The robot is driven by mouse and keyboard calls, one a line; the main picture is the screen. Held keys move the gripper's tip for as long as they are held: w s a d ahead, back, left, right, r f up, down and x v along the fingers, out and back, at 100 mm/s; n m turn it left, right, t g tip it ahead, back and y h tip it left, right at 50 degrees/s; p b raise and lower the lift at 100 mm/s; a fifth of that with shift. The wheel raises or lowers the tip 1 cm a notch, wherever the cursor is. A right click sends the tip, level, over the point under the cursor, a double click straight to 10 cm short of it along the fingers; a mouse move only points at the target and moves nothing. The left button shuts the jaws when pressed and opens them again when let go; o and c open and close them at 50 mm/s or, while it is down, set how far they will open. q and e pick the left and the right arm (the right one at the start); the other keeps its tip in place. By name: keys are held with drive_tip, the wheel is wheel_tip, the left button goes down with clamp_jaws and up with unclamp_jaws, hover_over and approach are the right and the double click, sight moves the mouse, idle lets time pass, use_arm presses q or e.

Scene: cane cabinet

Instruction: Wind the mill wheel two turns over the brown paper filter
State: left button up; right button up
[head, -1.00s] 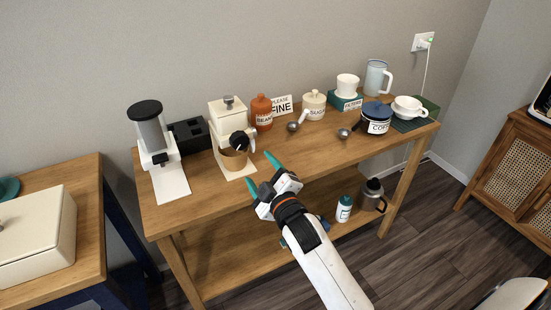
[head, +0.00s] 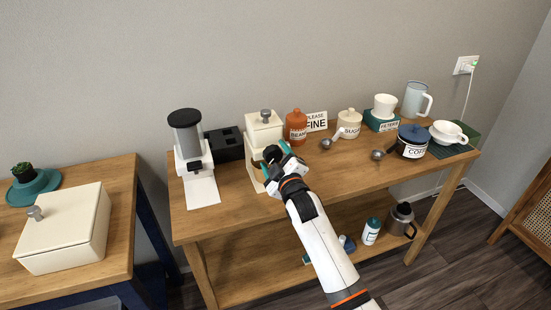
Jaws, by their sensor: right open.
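The cream mill (head: 263,133) with a grey knob on its lid stands on the wooden table, left of the orange bean jar. Its black wheel (head: 271,153) faces the front and is partly covered by my right gripper (head: 275,161). That gripper is open, with its teal fingers at the wheel, one above right and one lower left. I cannot tell whether they touch it. The brown paper filter is hidden behind my gripper and arm. My left gripper is not in view.
The orange bean jar (head: 296,126) and sugar jar (head: 349,122) stand right. The table's front left is clear.

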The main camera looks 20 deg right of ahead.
drive_tip(key=c, duration=1)
drive_tip(key=shift+o, duration=0.2)
drive_tip(key=shift+m, duration=0.3)
drive_tip(key=m+p, duration=0.2)
drive_tip(key=m, duration=0.1)
drive_tip(key=m+p, duration=0.2)
drive_tip(key=m, duration=0.3)
drive_tip(key=shift+a+m, duration=0.1)
drive_tip(key=shift+m, duration=0.3)
drive_tip(key=m+p, duration=0.1)
drive_tip(key=m, duration=0.5)
drive_tip(key=m+p, duration=0.1)
drive_tip(key=m, duration=0.5)
drive_tip(key=shift+a+f, duration=0.1)
drive_tip(key=shift+m, duration=0.3)
